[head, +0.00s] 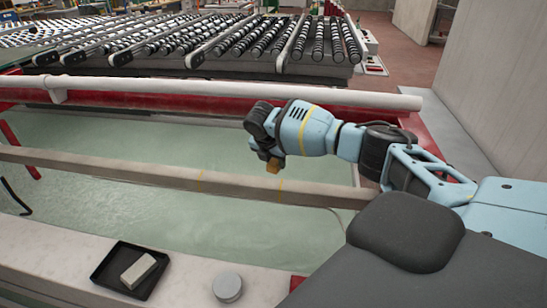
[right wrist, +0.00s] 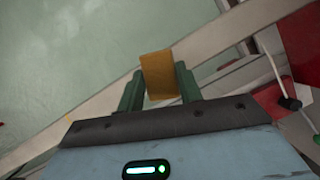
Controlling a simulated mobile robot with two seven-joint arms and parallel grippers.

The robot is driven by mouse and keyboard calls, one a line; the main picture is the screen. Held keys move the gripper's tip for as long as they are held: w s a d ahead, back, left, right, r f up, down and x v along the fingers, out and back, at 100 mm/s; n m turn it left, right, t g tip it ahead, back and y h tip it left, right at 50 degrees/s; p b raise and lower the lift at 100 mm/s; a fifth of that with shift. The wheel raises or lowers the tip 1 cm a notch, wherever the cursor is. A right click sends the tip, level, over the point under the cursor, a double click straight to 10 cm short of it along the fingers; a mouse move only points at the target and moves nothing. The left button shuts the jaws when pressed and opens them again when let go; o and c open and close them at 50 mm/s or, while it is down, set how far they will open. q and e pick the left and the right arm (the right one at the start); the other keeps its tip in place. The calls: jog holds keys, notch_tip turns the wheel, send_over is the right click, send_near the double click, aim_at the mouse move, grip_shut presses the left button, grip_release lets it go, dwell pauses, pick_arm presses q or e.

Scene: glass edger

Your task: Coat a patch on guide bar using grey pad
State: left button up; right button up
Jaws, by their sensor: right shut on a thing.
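The guide bar (head: 130,170) is a long beige rail across the head view, with two faint yellow marks on it. It also crosses the right wrist view diagonally (right wrist: 95,108). My right gripper (head: 272,160) is shut on an ochre block (right wrist: 156,75), held between its green fingers. In the head view the block (head: 274,167) is just above the bar near the right yellow mark; I cannot tell whether it touches. A light grey block (head: 138,271), which may be the grey pad, lies in a black tray. My left gripper is out of view.
The black tray (head: 104,276) and a round grey tin (head: 227,287) stand on the pale front ledge (head: 50,238). A white pipe (head: 230,92) runs behind the bar. Greenish glass (head: 100,142) lies below. Roller conveyors (head: 260,45) stand at the back.

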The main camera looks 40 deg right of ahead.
jog(key=b, duration=0.2)
send_over(269, 181)
jog(key=s, duration=0.2)
jog(key=shift+s+d+f, duration=0.1)
jog(key=shift+f, duration=1.05)
jog(key=shift+s+d+f, duration=0.1)
jog(key=shift+f, duration=1.05)
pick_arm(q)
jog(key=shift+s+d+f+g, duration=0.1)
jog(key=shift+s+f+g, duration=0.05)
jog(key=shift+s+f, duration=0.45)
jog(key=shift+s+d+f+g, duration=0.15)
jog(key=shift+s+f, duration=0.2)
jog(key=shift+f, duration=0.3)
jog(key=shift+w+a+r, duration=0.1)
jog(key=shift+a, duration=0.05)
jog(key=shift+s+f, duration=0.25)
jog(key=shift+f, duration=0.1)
pick_arm(e)
jog(key=shift+f, duration=1)
jog(key=shift+w+a, duration=0.1)
